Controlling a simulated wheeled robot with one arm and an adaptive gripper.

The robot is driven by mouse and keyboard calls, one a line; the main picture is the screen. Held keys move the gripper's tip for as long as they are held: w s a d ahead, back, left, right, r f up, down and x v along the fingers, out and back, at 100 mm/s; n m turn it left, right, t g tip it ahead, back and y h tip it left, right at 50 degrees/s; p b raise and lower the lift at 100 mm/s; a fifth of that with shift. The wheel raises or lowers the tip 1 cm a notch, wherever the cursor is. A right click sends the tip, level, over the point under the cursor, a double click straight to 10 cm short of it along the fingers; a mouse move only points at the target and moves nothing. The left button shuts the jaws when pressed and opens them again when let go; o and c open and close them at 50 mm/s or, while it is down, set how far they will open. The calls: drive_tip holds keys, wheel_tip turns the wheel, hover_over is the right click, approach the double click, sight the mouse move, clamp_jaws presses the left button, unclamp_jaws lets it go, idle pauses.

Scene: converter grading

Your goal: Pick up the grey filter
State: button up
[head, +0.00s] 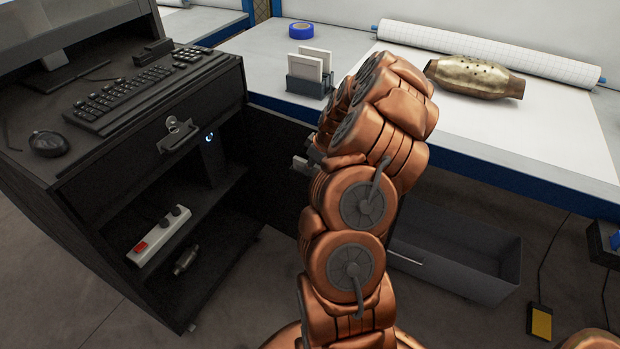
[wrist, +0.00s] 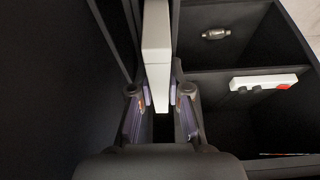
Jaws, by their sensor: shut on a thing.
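A small grey metallic cylinder, which looks like the grey filter (head: 186,260), lies low in the open black cabinet, below a power strip. It also shows at the top right of the wrist view (wrist: 215,33), well to the right of my gripper (wrist: 161,96). My gripper is shut on a pale, straight bar (wrist: 157,45), not on the filter. What the bar belongs to cannot be told. In the head view my gripper is mostly hidden behind my copper arm; only a grey bit shows at its left.
The black cabinet (head: 95,165) holds the white power strip (head: 158,236) on a shelf. A dark panel (wrist: 55,90) fills the left of the wrist view. The workbench bears a brassy converter (head: 474,77), a card holder (head: 308,76) and blue tape (head: 301,30). A grey bin (head: 455,262) stands below.

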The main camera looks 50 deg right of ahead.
drive_tip(key=shift+r, duration=0.15)
clamp_jaws()
drive_tip(key=shift+r+p, duration=0.35)
drive_tip(key=shift+p, duration=0.25)
wheel_tip(320, 180, up, 18)
drive_tip(key=b, duration=0.2)
drive_tip(key=shift+f, duration=0.2)
